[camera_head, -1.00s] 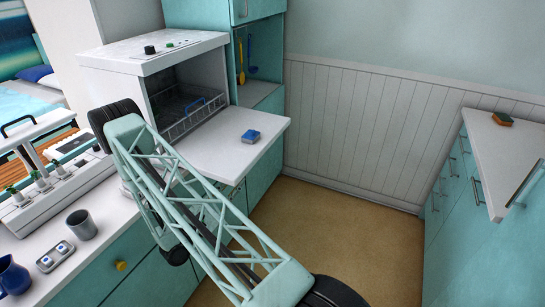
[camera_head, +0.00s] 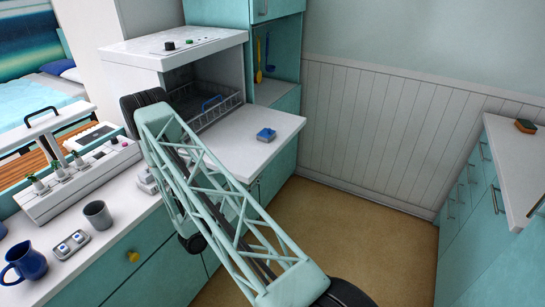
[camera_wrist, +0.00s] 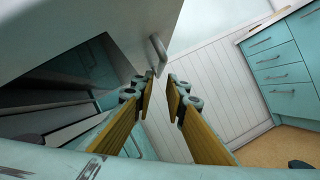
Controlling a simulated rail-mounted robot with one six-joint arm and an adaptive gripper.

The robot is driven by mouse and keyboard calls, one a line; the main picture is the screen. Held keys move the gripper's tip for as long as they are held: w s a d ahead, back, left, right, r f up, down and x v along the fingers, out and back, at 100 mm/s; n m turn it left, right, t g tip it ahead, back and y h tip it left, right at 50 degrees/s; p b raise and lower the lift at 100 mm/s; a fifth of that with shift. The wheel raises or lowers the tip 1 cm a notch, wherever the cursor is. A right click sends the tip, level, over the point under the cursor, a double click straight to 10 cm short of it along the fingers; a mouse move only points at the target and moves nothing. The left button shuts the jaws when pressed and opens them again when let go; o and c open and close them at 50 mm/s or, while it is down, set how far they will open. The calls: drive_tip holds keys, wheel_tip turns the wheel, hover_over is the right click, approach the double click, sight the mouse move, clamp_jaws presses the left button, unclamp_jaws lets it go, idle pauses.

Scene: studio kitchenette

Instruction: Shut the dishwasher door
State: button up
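The white dishwasher (camera_head: 158,60) stands on the counter at the back in the head view, with knobs on its top slab. Its front is open, showing a dark inside and a wire rack (camera_head: 222,106) with a blue handle. I cannot tell for sure which panel is its door. In the wrist view a white panel (camera_wrist: 110,22) with a grey handle (camera_wrist: 157,48) fills the upper left, over a dark opening. My gripper (camera_wrist: 161,84) shows two yellow-padded fingers, apart and empty, just below and right of that handle; contact is unclear. In the head view my arm hides the gripper.
Another counter (camera_head: 522,170) runs along the right. The floor (camera_head: 390,240) between is clear.

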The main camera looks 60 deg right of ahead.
drive_tip(key=shift+b+x, duration=0.8)
drive_tip(key=shift+x, duration=4.7)
drive_tip(key=shift+c, duration=0.9)
clamp_jaws()
drive_tip(key=shift+r, duration=0.1)
